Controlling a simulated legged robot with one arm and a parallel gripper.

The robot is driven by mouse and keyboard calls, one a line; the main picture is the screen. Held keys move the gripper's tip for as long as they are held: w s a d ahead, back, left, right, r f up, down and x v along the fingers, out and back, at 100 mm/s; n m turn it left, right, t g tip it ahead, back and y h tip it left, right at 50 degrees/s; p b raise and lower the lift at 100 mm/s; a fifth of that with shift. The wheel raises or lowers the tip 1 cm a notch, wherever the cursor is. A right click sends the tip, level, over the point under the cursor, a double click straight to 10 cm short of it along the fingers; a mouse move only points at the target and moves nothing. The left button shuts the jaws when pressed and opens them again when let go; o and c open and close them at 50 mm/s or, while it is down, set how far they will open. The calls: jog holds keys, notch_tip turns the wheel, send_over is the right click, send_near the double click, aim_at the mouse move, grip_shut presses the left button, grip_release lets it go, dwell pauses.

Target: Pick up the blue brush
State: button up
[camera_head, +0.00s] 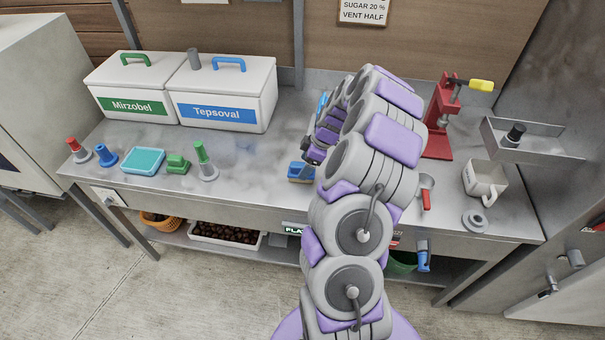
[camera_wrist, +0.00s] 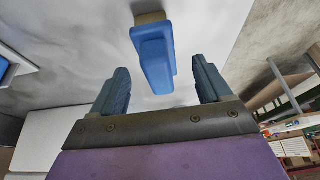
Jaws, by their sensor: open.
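The blue brush (camera_head: 301,172) lies on the metal bench near its front edge, just left of my arm, which hides part of the bench there. In the wrist view the blue brush (camera_wrist: 155,60) has a blue body and a brown strip at its far end. It lies between the lines of my two fingers, slightly beyond the fingertips. My gripper (camera_wrist: 160,78) is open, with one finger on each side and gaps to the brush. In the head view my gripper (camera_head: 312,152) is close above the brush and mostly hidden by my arm.
White lidded boxes, Mirzobel (camera_head: 134,85) and Tepsoval (camera_head: 225,95), stand at the back left. Before them are a teal tray (camera_head: 143,160), a green block (camera_head: 178,164) and stoppers. A red press (camera_head: 438,125) and white mug (camera_head: 485,182) stand right. Bench left of the brush is clear.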

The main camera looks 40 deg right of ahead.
aim_at(302, 164)
jog(key=shift+w+a+f, duration=0.15)
jog(key=shift+a+f, duration=0.15)
jog(key=shift+f, duration=0.15)
jog(key=b+x, duration=0.1)
jog(key=x, duration=0.3)
jog(key=shift+w+d+b, duration=0.1)
jog(key=shift+w+b, duration=0.05)
jog(key=shift+b, duration=0.15)
jog(key=shift+d, duration=0.2)
jog(key=shift+c, duration=0.4)
jog(key=shift+a, duration=0.1)
jog(key=c, duration=1)
jog(key=shift+r, duration=0.5)
notch_tip(302, 164, up, 3)
jog(key=shift+f+p, duration=0.1)
jog(key=shift+p, duration=0.6)
jog(key=s+a, duration=0.2)
jog(key=s, duration=0.3)
jog(key=s+a+p, duration=0.1)
jog(key=s+a, duration=0.1)
jog(key=s, duration=0.2)
jog(key=s+a+r+p, duration=0.1)
jog(key=s+a, duration=0.1)
jog(key=s, duration=0.3)
jog(key=shift+s+a+r, duration=0.1)
jog(key=shift+s+a, duration=0.05)
jog(key=shift+s, duration=0.2)
